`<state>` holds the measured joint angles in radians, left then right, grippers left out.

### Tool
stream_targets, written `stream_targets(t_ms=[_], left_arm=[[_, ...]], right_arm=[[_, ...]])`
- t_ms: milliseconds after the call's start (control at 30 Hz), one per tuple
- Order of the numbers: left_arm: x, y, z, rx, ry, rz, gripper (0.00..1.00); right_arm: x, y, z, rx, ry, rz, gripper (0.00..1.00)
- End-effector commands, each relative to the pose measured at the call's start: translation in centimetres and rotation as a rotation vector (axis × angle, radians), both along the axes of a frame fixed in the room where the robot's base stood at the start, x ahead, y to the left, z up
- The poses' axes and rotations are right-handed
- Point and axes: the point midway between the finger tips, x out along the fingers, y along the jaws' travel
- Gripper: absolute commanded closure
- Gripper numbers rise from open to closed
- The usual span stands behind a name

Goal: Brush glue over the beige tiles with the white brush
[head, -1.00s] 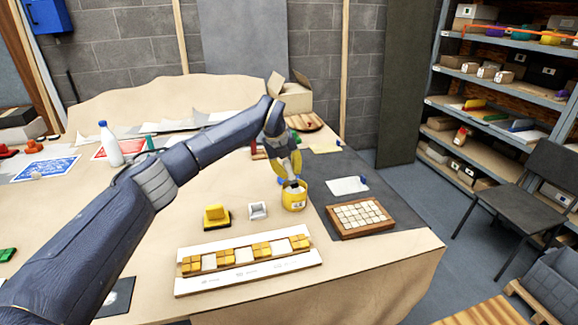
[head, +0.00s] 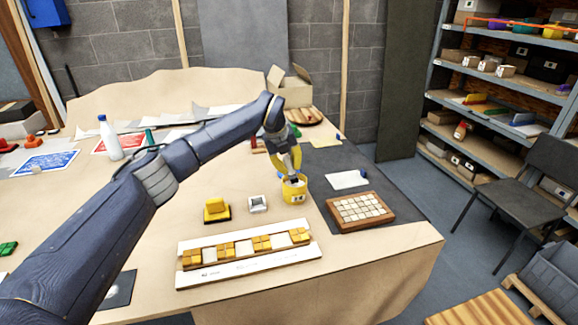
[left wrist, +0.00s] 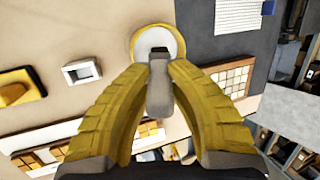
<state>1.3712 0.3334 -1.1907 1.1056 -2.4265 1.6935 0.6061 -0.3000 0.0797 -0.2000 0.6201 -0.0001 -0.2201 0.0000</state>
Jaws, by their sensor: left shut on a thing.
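My left gripper (head: 288,165), with yellow fingers, points down over a yellow pot (head: 294,196). The pot's round rim and whitish inside (left wrist: 176,42) show past the fingertips. The beige tiles (head: 362,208) lie in rows in a brown wooden frame to the right of the pot. My right gripper is out of view.
A white strip (head: 250,268) with yellow and pale tiles lies at the table's front. A yellow block on a black base (head: 216,210) and a small white square piece (head: 257,204) sit left of the pot. A white card (head: 346,180) lies behind the framed tiles.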

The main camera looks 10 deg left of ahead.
Motion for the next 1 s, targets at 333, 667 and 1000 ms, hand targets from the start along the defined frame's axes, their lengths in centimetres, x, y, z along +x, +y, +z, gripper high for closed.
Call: stream_targets(t_ms=[333,667,1000], left_arm=[[0.00,0.01,-0.27,0.000,0.000,0.000,1.00],[0.00,0.02,-0.61,0.000,0.000,0.000,1.00],[0.01,0.03,-0.95,0.000,0.000,0.000,1.00]], right_arm=[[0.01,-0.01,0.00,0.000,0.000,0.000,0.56],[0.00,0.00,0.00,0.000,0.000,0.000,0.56],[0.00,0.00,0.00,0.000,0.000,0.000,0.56]])
